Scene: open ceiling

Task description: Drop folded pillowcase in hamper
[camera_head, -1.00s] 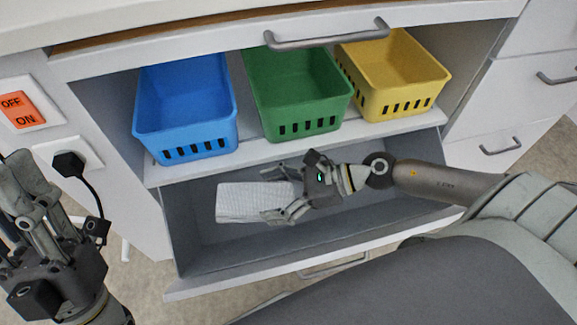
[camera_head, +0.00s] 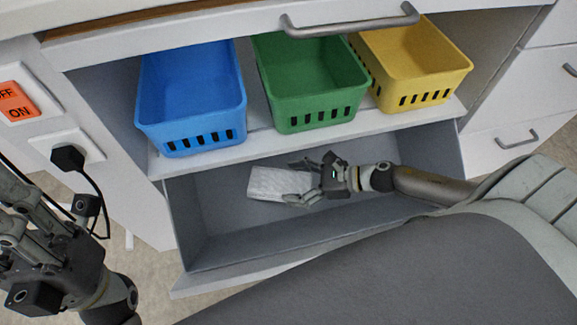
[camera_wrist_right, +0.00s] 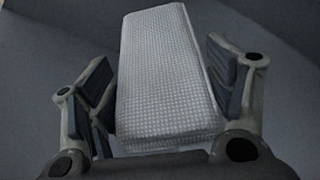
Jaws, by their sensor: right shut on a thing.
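The folded pillowcase (camera_head: 268,183) is a white, textured, flat block inside the open grey drawer (camera_head: 225,232). My right gripper (camera_head: 304,182) reaches into the drawer and is shut on the pillowcase's right end. In the right wrist view the pillowcase (camera_wrist_right: 165,75) lies between the two fingers of the right gripper (camera_wrist_right: 158,95) and extends away from the palm. Whether it touches the drawer floor I cannot tell. My left gripper (camera_head: 35,235) is at the left edge, apart from the drawer; its fingers are partly cut off. No hamper is clearly identifiable in view.
Blue (camera_head: 190,100), green (camera_head: 308,80) and yellow (camera_head: 410,60) baskets stand on a white shelf (camera_head: 230,155) above the drawer, all looking empty. A red switch (camera_head: 15,102) and a plug with a black cable (camera_head: 68,157) are on the left panel. The drawer's left part is free.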

